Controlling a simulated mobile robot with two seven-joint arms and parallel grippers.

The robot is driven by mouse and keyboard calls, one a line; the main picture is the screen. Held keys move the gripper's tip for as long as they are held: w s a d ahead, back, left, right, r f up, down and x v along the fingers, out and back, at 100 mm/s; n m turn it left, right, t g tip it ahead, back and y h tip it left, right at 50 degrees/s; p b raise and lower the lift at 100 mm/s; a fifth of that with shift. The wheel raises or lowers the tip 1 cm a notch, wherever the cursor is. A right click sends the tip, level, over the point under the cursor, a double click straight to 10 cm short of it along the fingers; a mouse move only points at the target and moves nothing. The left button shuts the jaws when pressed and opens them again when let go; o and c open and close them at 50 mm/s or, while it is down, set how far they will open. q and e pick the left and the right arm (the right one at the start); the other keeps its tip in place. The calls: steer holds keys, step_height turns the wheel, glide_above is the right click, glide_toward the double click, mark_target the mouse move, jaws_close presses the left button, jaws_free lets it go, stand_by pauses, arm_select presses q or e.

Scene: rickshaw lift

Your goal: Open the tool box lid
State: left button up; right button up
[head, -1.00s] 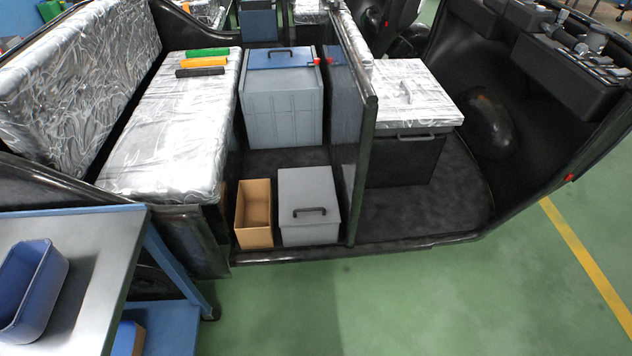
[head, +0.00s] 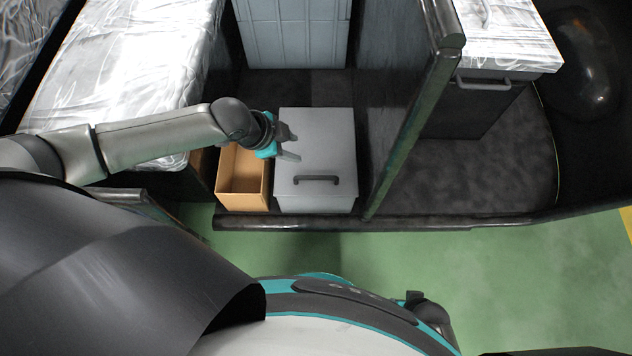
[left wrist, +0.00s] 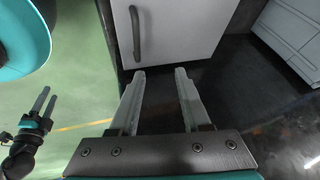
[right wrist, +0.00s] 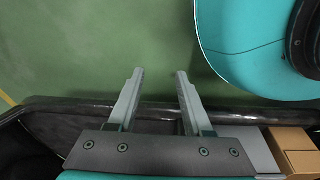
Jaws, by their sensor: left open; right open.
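The tool box (head: 330,140) is a grey box with a black bar handle (head: 318,180) near the front of its lid, which looks shut. My left gripper (head: 292,146) is open and empty, over the left part of the lid in the head view. In the left wrist view the lid (left wrist: 185,30) and handle (left wrist: 135,33) lie beyond the open fingers (left wrist: 160,73), apart from them. My right gripper (right wrist: 157,72) is open and empty above the vehicle's floor edge; it also shows in the left wrist view (left wrist: 41,102). The head view hides its fingers.
An open cardboard box (head: 241,180) stands close to the tool box's left. A dark partition (head: 415,110) rises on the right. A larger grey box (head: 292,35) stands behind. A black sill (head: 380,224) runs along the front, with clear green floor (head: 520,275) before it.

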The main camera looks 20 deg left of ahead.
arm_select(q)
steer(key=s+m+g+b, duration=0.1)
steer(key=s+m, duration=0.1)
steer(key=s, duration=0.1)
steer(key=b, duration=0.4)
glide_toward(319, 177)
steer(key=b+x, duration=0.4)
steer(key=x, duration=0.2)
steer(key=shift+w+f, duration=0.15)
steer(key=shift+f, duration=0.15)
steer(key=shift+w+d+f+b, duration=0.25)
steer(key=shift+f+b, duration=0.15)
steer(key=shift+f, duration=0.15)
arm_select(e)
steer(key=w+a+r+t, duration=0.1)
steer(key=w+r, duration=0.3)
steer(key=r, duration=0.3)
steer(key=w+a+r+t, duration=0.1)
steer(key=w+r, duration=0.3)
steer(key=r, duration=0.4)
steer(key=shift+w+a+y, duration=0.3)
steer(key=shift+w+a, duration=0.1)
steer(key=shift+a, duration=0.3)
arm_select(q)
steer(key=shift+c, duration=0.3)
jaws_close()
steer(key=shift+s, duration=0.1)
